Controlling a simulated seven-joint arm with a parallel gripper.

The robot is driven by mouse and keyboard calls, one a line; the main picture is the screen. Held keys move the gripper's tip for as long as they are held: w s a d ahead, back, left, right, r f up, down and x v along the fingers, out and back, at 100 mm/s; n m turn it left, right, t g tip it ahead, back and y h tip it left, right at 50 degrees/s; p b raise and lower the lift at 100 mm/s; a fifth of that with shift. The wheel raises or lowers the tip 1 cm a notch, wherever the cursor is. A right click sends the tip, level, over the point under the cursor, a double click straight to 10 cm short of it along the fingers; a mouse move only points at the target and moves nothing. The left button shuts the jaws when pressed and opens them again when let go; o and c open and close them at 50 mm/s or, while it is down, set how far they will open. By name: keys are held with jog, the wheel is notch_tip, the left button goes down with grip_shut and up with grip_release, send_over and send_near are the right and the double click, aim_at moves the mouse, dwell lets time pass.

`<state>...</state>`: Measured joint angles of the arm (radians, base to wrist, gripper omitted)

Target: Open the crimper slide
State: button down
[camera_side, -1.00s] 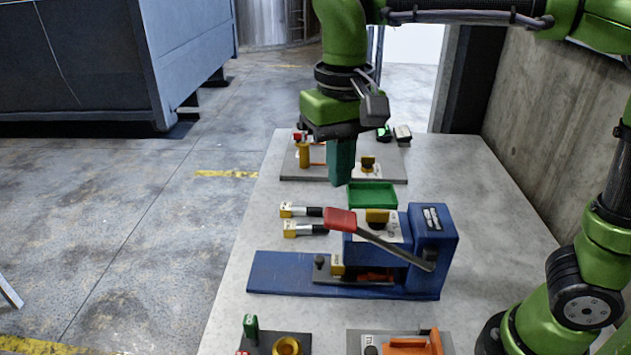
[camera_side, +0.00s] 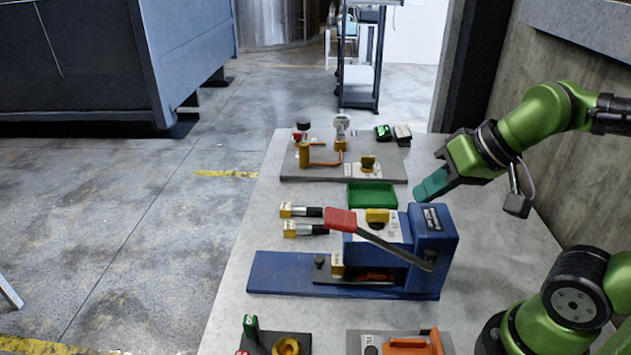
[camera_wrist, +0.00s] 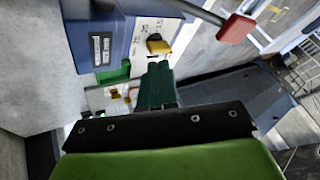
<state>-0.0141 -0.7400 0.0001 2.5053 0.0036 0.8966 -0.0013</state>
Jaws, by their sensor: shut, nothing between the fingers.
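The blue crimper (camera_side: 433,250) stands on the table, with a long lever that ends in a red handle (camera_side: 340,220). A yellow knob (camera_side: 377,215) sits on its top plate. My gripper (camera_side: 420,192) is shut and empty, tilted, above the table behind the crimper. In the wrist view the green fingers (camera_wrist: 158,75) are together, with the crimper body (camera_wrist: 105,40) and the red handle (camera_wrist: 237,28) beyond them.
A green tray (camera_side: 372,196) lies behind the crimper. Two hose ends with yellow fittings (camera_side: 290,228) are left of it. A grey fixture board (camera_side: 320,172) is at the back. More fixtures (camera_side: 275,343) stand at the front edge. A concrete wall is on the right.

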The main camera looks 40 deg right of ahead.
jog(key=shift+d+r, duration=0.2)
